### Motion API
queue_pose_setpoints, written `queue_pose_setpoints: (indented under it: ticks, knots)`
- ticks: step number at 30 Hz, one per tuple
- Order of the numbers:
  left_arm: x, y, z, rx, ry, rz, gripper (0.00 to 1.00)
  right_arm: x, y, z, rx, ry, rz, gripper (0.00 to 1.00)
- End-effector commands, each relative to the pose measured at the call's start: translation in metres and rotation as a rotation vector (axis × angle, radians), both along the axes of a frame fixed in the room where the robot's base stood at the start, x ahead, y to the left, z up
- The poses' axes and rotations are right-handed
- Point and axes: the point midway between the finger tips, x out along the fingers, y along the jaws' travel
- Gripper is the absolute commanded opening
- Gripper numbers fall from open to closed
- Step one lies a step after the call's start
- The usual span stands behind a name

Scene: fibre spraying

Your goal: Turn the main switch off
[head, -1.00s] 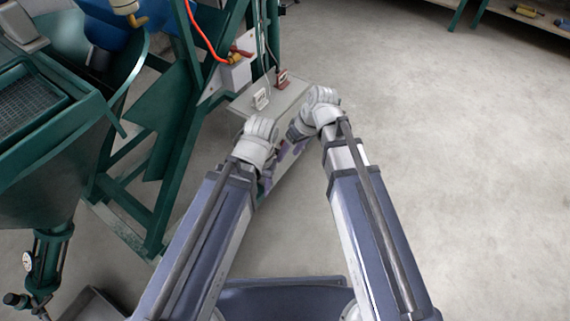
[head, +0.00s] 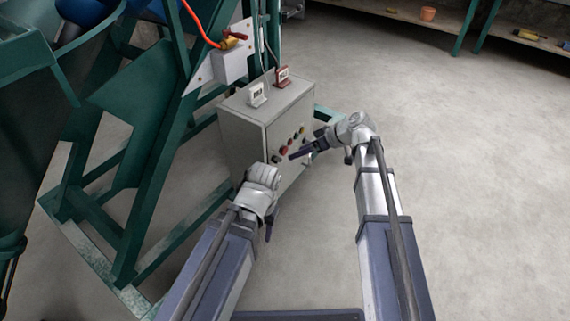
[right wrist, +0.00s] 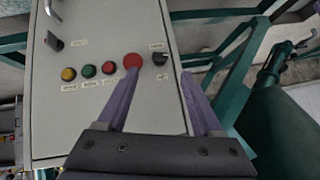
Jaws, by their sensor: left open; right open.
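The grey control cabinet (head: 245,128) stands on the floor beside the green frame, with buttons on its front. In the right wrist view, the panel (right wrist: 100,110) carries a black rotary knob (right wrist: 159,59), a large red button (right wrist: 132,62), smaller red, green and yellow buttons, and a black handle (right wrist: 53,41). The labels are too small to read, so I cannot tell which is the main switch. My right gripper (head: 298,153) is open before the panel; in its wrist view the knob shows between the fingertips (right wrist: 158,75), contact unclear. My left gripper (head: 271,226) is open, nearer me, below the cabinet.
Two small signs, white (head: 257,94) and red (head: 282,77), stand on the cabinet top. A grey box (head: 230,66) with an orange cable is behind. The green frame (head: 150,170) fills the left. The floor to the right (head: 460,150) is clear.

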Motion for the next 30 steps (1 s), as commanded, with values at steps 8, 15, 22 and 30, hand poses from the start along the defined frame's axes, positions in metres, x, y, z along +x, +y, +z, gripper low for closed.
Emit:
queue_pose_setpoints:
  ticks: [8, 15, 22, 30]
  knots:
    - [0.000, 0.000, -0.010, 0.000, 0.000, 0.002, 0.50, 0.003, 0.008, -0.010, -0.001, 0.001, 0.000, 0.68]
    - [0.000, 0.000, -0.035, 0.000, -0.001, 0.008, 0.50, 0.013, 0.029, -0.035, -0.001, 0.002, 0.001, 0.68]
    - [0.000, 0.000, -0.053, 0.000, -0.002, 0.010, 0.50, 0.021, 0.050, -0.053, -0.001, 0.002, 0.000, 0.68]
    - [0.000, 0.000, -0.053, 0.000, -0.002, 0.010, 0.50, 0.021, 0.053, -0.053, -0.001, 0.002, -0.001, 0.68]
